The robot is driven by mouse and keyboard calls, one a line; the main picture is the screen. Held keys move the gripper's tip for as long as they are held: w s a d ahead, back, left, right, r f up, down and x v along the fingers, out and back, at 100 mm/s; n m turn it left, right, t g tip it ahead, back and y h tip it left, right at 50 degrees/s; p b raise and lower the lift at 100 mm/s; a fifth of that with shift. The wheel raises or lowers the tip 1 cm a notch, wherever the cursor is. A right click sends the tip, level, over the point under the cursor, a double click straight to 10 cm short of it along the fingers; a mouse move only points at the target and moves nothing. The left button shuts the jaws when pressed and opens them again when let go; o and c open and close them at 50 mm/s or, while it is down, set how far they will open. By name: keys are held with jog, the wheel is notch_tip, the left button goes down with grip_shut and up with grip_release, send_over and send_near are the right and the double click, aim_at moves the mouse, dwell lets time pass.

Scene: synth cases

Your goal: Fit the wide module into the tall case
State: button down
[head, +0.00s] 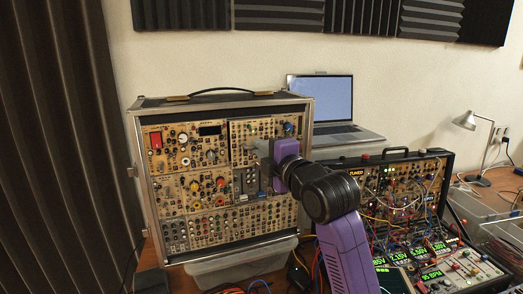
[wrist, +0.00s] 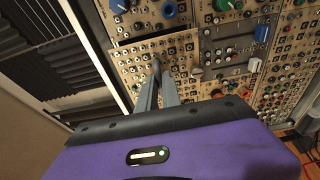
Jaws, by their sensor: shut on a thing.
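The tall case (head: 138,190) stands upright at the left in the head view, its face filled with rows of tan modules. My gripper (head: 262,150) reaches in from the right to the upper right of this face. The wrist view shows its two fingers (wrist: 157,72) shut on a tan panel with several small knobs and jacks, which looks like the wide module (wrist: 134,62). In the head view the wide module (head: 264,129) is at the top-row right, partly hidden by my gripper. A dark gap shows along one edge in the wrist view; I cannot tell how deep it sits.
An open laptop (head: 320,105) is behind the case's right side. A smaller black case (head: 449,165) with many patch cables stands to the right. A clear plastic bin (head: 238,268) is below the tall case. A desk lamp (head: 466,120) is at far right.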

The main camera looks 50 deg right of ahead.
jog(key=shift+d+x, duration=0.2)
jog(key=shift+x, duration=1.2)
jog(key=c, duration=1.5)
grip_release()
jog(key=shift+s, duration=0.1)
jog(key=shift+o, duration=0.2)
jog(key=shift+f, duration=0.1)
jog(key=shift+s, duration=0.1)
jog(key=b+v, duration=0.1)
jog(key=v, duration=0.6)
jog(key=shift+s+b, duration=0.3)
jog(key=shift+b, duration=0.05)
jog(key=shift+a, duration=0.1)
